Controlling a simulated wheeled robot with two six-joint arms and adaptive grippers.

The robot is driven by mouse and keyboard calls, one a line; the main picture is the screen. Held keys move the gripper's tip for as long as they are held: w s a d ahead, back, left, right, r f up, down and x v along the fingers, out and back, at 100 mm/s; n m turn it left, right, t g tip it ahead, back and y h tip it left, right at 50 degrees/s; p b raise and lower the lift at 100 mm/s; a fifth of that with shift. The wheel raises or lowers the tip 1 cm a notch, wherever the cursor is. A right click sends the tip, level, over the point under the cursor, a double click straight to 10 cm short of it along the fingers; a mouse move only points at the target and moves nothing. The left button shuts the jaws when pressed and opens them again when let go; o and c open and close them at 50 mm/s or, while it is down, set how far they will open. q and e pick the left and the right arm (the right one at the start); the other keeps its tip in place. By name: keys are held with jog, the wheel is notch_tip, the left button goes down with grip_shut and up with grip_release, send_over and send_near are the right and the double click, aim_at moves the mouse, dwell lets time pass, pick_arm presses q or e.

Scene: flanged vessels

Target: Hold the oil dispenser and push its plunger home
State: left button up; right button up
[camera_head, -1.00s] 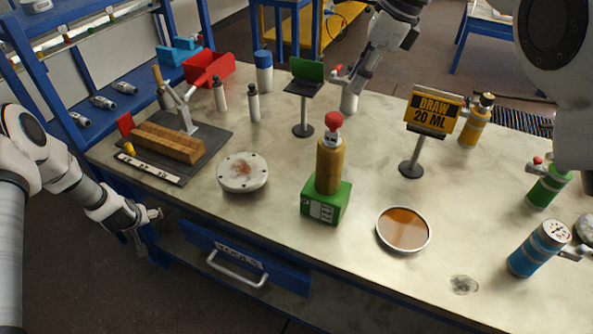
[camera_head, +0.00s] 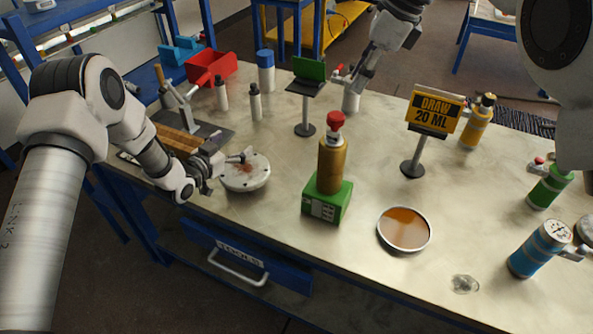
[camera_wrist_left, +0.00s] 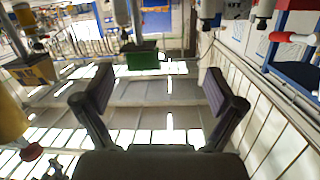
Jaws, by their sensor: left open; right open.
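The oil dispenser (camera_head: 331,166), a gold bottle with a red plunger knob (camera_head: 336,119), stands upright on a green base (camera_head: 327,203) mid-table. The knob sits raised above the bottle's neck. In the left wrist view, the gold body (camera_wrist_left: 10,118) and red knob (camera_wrist_left: 32,152) show at the left edge.
The grey flange (camera_head: 246,180) lies below my left gripper. A green-screened stand (camera_head: 305,110) and a "DRAW 20 ML" sign (camera_head: 434,112) stand behind the dispenser. An amber dish (camera_head: 404,239) lies to its right. Blue (camera_head: 537,252) and green (camera_head: 548,188) bottles stand further right.

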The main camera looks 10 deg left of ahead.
pick_arm(q)
jog(key=s+d+r+m+g+h, duration=0.1)
jog(key=s+d+m+h, duration=0.15)
jog(key=d, duration=0.35)
jog(key=s+d+r+m+g+h, duration=0.1)
jog(key=s+d+h, duration=0.15)
jog(key=d, duration=0.35)
jog(key=m+g+h, duration=0.3)
jog(key=h, duration=0.1)
send_near(319, 165)
jog(key=shift+n, duration=0.25)
jog(key=x, duration=0.5)
jog(key=shift+d, duration=0.25)
jog(key=x, duration=0.7)
jog(key=shift+w+d, duration=0.2)
jog(key=shift+a, duration=0.1)
jog(key=c, duration=1.6)
